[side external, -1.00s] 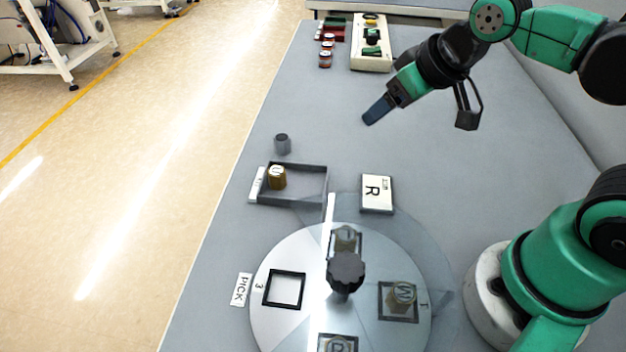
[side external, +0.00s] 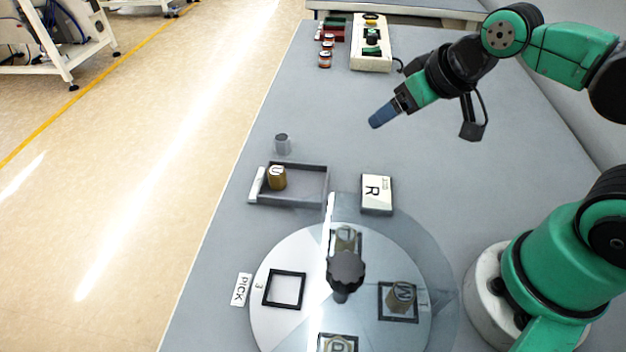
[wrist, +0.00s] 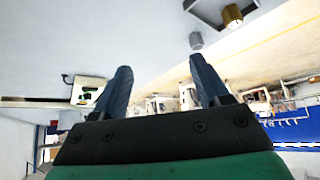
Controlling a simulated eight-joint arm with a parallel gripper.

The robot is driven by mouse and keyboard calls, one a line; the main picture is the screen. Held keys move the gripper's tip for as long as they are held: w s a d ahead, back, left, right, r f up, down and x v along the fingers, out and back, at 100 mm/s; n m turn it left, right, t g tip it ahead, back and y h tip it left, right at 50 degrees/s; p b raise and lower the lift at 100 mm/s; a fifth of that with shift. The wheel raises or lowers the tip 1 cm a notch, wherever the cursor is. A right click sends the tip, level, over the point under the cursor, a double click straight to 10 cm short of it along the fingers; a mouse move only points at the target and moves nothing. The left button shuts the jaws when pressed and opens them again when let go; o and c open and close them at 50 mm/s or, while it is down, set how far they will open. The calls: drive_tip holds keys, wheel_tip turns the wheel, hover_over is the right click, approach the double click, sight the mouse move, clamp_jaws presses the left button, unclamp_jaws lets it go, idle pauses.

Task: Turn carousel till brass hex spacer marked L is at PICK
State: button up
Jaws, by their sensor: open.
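The carousel (side external: 285,248) is a pale round disc with a dark lobed knob (side external: 345,270) at its middle. Its empty square pocket (side external: 284,290), by the number 3, faces the PICK label (side external: 240,289). A spacer sits in the far pocket (side external: 346,238); its letter is too unclear to read. A brownish spacer (side external: 401,297) in the right pocket bears what looks like M or W. Another spacer (side external: 337,343) is cut off at the bottom edge. I cannot make out which one is L. My gripper (side external: 382,116) is open and empty, above the table beyond the carousel; its fingers stand apart in the wrist view (wrist: 160,80).
A clear cover (side external: 437,255) lies over the carousel's right part. A tray (side external: 305,201) holds a brass spacer (side external: 277,177) marked U. A grey spacer (side external: 282,144) stands behind it. A plate marked R (side external: 377,193) lies nearby. Small jars and a cream box (side external: 371,50) stand far back.

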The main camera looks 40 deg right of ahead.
sight(344, 269)
idle(0.4)
drive_tip(key=shift+o, duration=1.3)
drive_tip(key=shift+a, duration=0.15)
drive_tip(key=s+a+n+g, duration=0.1)
drive_tip(key=a+n, duration=0.2)
drive_tip(key=s+a+n+g+y, duration=0.1)
drive_tip(key=a+n, duration=0.2)
drive_tip(key=a, duration=0.1)
drive_tip(key=s+a+n+g, duration=0.1)
drive_tip(key=a+n+g, duration=0.1)
drive_tip(key=a+n, duration=0.1)
drive_tip(key=shift+s+a+f+y, duration=0.1)
drive_tip(key=shift+s+a+y, duration=0.2)
drive_tip(key=shift+a, duration=0.3)
drive_tip(key=s+a+n+g, duration=0.1)
drive_tip(key=s+a+n, duration=0.2)
drive_tip(key=s+a+n+g+h, duration=0.1)
drive_tip(key=s+a+n+g, duration=0.1)
drive_tip(key=s+a+n, duration=0.1)
drive_tip(key=shift+s+a+n, duration=0.25)
drive_tip(key=shift+a+n, duration=0.1)
drive_tip(key=shift+n, duration=0.35)
drive_tip(key=shift+s+a+h, duration=0.1)
drive_tip(key=shift+s+h, duration=0.1)
drive_tip(key=shift+h, duration=0.1)
drive_tip(key=shift+f, duration=2.7)
drive_tip(key=shift+c, duration=0.2)
clamp_jaws()
